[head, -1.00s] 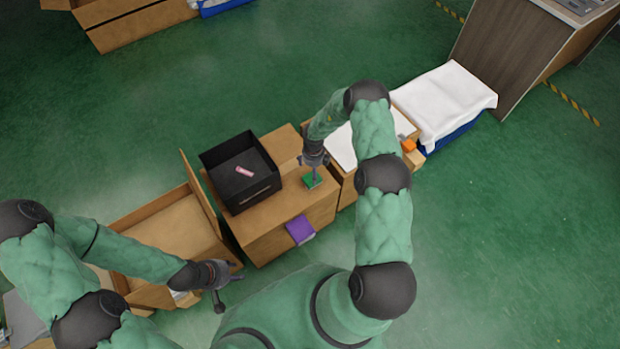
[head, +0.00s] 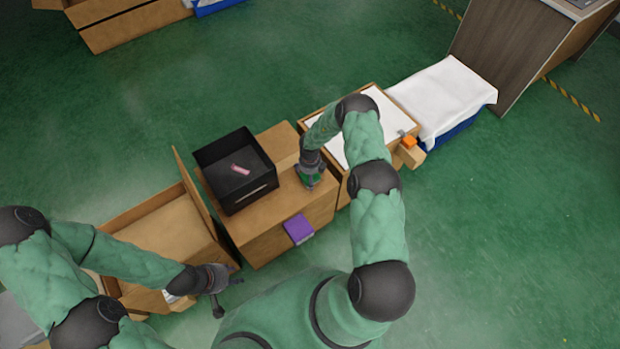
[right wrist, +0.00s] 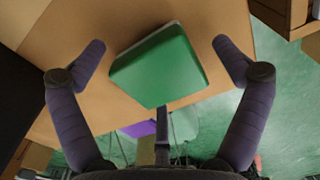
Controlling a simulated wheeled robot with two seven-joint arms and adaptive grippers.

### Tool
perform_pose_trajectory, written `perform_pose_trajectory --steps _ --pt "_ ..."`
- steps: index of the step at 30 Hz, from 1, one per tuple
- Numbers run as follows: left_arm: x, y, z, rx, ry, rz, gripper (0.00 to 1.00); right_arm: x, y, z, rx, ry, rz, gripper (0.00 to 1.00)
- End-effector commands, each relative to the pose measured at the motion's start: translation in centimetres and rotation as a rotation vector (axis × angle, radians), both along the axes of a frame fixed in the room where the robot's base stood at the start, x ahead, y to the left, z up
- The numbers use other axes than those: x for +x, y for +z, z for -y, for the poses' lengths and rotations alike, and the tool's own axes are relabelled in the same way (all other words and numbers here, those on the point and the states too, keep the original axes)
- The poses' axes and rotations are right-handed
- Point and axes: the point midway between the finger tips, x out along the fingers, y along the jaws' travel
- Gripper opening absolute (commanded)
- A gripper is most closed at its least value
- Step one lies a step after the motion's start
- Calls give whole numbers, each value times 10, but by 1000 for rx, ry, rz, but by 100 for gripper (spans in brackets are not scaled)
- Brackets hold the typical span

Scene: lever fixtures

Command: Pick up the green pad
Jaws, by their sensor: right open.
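The green pad (right wrist: 160,66) lies on a brown cardboard box top (right wrist: 215,30). In the right wrist view it sits between the two spread fingers of my right gripper (right wrist: 157,55), with a gap on both sides. In the head view my right gripper (head: 311,184) is right over the green pad (head: 309,174) and partly hides it. My right gripper is open and empty. My left gripper (head: 228,297) is at the lower left, away from the pad, by the open carton; its fingers appear spread, with nothing visible between them.
A purple item (head: 298,229) is at the box's front edge. A white-topped box (head: 372,125) with an orange piece (head: 409,142) is to the right. An open carton (head: 165,228) is at left.

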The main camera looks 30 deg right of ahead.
Motion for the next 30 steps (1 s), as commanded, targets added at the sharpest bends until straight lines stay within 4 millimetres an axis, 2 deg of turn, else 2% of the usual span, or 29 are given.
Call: perform_pose_trajectory --steps 1,7,22,26,30 --pt "0 1 0 0 0 0 40 0 0 0 0 0 0 95" --pt "0 1 0 0 0 0 40 0 0 0 0 0 0 39" --pt "0 3 0 0 0 0 40 0 6 0 0 0 0 38" --pt "0 9 0 0 0 0 40 1 19 0 0 -1 1 38" --pt "0 20 0 0 0 0 40 1 44 1 0 -1 2 38"
